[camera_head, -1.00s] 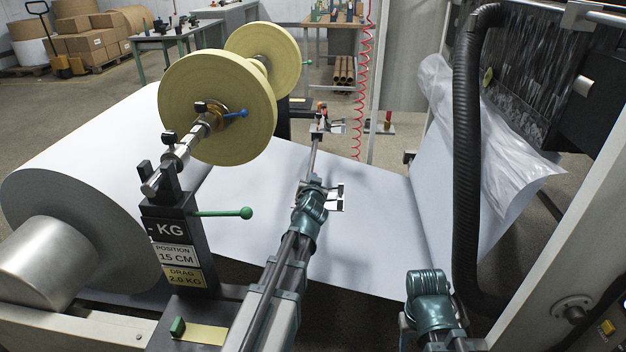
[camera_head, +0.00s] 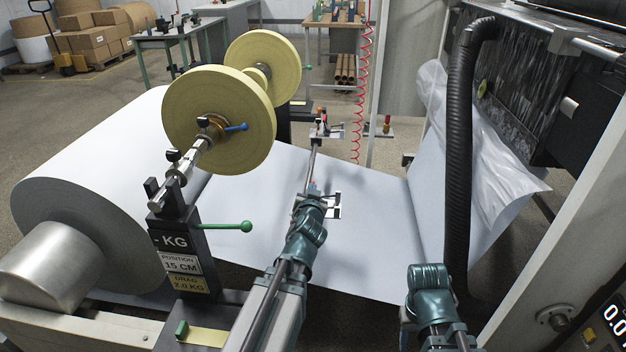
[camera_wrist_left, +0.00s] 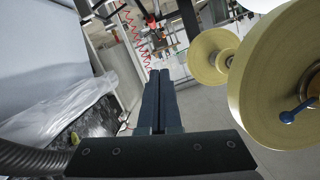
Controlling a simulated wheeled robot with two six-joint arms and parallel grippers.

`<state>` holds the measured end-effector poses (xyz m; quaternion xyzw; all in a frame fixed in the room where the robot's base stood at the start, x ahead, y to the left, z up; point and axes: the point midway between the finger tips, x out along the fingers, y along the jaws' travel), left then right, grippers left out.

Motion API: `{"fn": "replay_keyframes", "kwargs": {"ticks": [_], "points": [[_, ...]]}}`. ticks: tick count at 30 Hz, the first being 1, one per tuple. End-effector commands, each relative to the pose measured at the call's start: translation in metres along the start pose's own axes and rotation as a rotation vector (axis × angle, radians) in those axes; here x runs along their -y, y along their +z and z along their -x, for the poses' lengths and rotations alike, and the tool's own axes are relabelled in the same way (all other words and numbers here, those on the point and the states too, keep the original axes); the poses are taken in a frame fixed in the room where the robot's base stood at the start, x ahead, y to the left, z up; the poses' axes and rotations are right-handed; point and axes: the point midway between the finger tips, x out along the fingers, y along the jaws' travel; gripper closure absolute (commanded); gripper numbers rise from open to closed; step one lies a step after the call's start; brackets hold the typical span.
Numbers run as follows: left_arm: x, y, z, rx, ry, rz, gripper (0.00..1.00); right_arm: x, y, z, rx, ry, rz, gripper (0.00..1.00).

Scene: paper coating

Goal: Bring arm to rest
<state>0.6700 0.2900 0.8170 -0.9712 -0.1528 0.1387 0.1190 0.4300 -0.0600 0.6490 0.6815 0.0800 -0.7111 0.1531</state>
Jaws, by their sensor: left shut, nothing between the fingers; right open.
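My left gripper shows in the left wrist view (camera_wrist_left: 161,75), its two dark fingers pressed together with nothing between them. In the head view my left arm reaches up from the bottom middle over the pale paper web (camera_head: 365,245); its fingers are hard to make out there. In the left wrist view the fingers are clear of the yellow rolls to their right and the clear plastic film to their left. My right arm shows at the lower right of the head view, low in front of the web. Its gripper is not seen.
Two yellow rolls (camera_head: 218,120) sit on a shaft above a black stand (camera_head: 180,250) with a green-knobbed lever. A large white paper roll (camera_head: 85,195) is at left. A black hose (camera_head: 461,160) hangs near my right arm. A metal post stands at far right.

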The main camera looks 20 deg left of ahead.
Motion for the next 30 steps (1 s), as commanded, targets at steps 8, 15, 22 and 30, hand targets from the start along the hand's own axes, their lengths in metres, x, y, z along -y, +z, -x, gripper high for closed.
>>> {"fn": "replay_keyframes", "kwargs": {"ticks": [8, 15, 22, 30], "points": [[0.000, 0.000, 0.011, 0.000, -0.001, -0.001, 1.00, 0.000, 0.000, 0.002, 0.000, 0.000, 0.000, 0.50], [0.000, 0.000, 0.011, 0.000, -0.001, -0.001, 1.00, 0.000, 0.000, 0.002, 0.000, 0.000, 0.000, 0.50], [-0.006, -0.010, 0.020, 0.071, 0.003, -0.001, 1.00, -0.003, 0.002, 0.026, 0.000, 0.000, 0.000, 0.50], [-0.058, -0.018, 0.093, 0.503, 0.099, -0.064, 1.00, -0.011, 0.007, 0.119, 0.000, 0.000, 0.000, 0.50]]}}
